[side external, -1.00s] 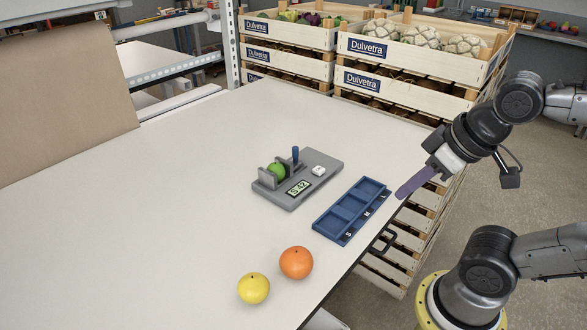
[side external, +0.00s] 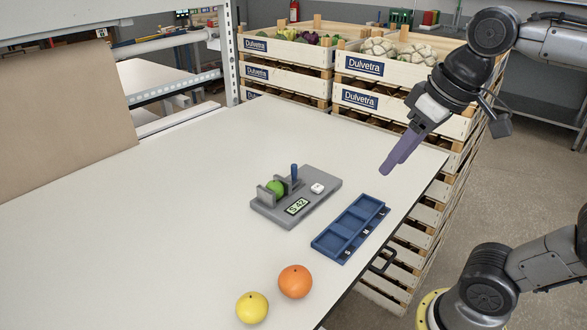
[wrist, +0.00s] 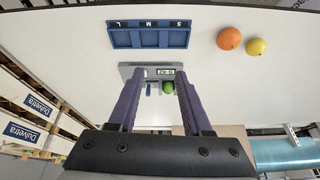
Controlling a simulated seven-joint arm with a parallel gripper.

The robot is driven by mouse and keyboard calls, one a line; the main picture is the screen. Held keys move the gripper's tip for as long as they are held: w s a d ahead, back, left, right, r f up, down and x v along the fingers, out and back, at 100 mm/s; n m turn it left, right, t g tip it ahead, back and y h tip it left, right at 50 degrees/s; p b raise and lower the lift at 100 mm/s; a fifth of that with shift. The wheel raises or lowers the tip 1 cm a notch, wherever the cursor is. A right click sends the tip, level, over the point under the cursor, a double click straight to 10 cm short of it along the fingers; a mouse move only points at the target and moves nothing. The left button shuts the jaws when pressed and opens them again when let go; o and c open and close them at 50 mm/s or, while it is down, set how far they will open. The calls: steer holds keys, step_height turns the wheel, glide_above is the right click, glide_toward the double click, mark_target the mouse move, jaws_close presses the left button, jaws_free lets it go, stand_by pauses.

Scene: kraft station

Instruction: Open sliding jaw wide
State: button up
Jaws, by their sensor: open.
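The grey measuring device (side external: 318,199) lies on the white table. Two upright jaws stand on it, and a green fruit (side external: 276,188) sits between them. A blue post (side external: 294,173) rises beside the jaw on the right, and the display (side external: 297,206) reads about 5.42. In the wrist view the device (wrist: 125,72) shows beyond my fingers, with the green fruit (wrist: 168,88) between them in the picture. My gripper (side external: 386,170) is in the air above the table's right edge, to the right of the device and touching nothing. Its purple fingers (wrist: 158,84) are apart and empty.
A blue tray (side external: 347,229) with three compartments marked with letters lies right of the device. An orange fruit (side external: 295,281) and a yellow fruit (side external: 252,308) lie at the near edge. Stacked crates (side external: 356,82) stand behind the table.

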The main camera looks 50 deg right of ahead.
steer(key=w+r+m+g, duration=0.1)
steer(key=w+r+g, duration=0.1)
steer(key=w+r, duration=0.5)
steer(key=m+g, duration=0.1)
steer(key=g, duration=0.2)
glide_above(295, 165)
step_height(295, 165, down, 8)
step_height(295, 165, down, 14)
jaws_close()
steer(key=shift+r, duration=0.1)
stand_by(0.6)
